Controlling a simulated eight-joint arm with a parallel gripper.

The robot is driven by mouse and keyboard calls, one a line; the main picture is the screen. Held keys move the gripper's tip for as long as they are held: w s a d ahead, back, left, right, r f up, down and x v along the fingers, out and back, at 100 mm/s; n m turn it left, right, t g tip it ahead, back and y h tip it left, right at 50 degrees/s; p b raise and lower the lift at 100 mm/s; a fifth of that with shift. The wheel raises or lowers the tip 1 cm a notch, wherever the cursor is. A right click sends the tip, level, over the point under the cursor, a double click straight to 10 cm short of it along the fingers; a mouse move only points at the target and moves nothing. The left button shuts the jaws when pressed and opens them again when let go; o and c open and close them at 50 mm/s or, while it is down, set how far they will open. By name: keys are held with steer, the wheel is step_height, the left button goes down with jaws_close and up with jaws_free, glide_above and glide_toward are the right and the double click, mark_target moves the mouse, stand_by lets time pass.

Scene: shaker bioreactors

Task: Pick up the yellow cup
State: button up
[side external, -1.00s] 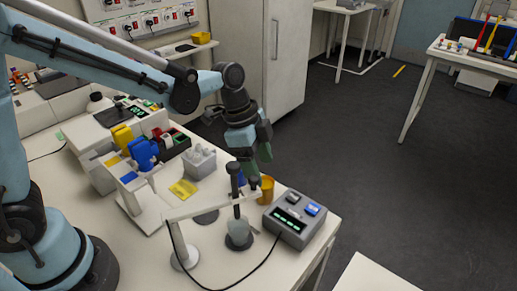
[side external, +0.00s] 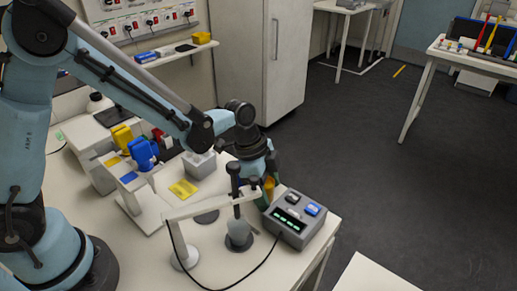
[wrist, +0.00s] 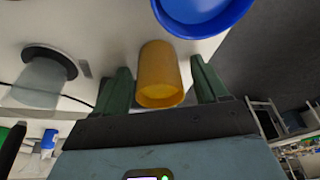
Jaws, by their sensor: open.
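The yellow cup (wrist: 160,75) is in the middle of the wrist view, between the two green fingers of my gripper (wrist: 162,92). A gap shows on each side of the cup, so the fingers do not visibly touch it. In the side view my gripper (side external: 263,192) is down at table level by the front right edge. The cup (side external: 268,187) is partly hidden there by the fingers and a dark stand.
A grey box with a lit display (side external: 292,219) stands just right of the gripper. A stand with a flask (side external: 239,233) is close in front. A blue round object (wrist: 200,10) is near the cup. The table edge is close.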

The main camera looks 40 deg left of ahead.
steer(key=shift+c, duration=0.2)
steer(key=c, duration=1)
steer(key=shift+r, duration=0.1)
steer(key=shift+c, duration=0.2)
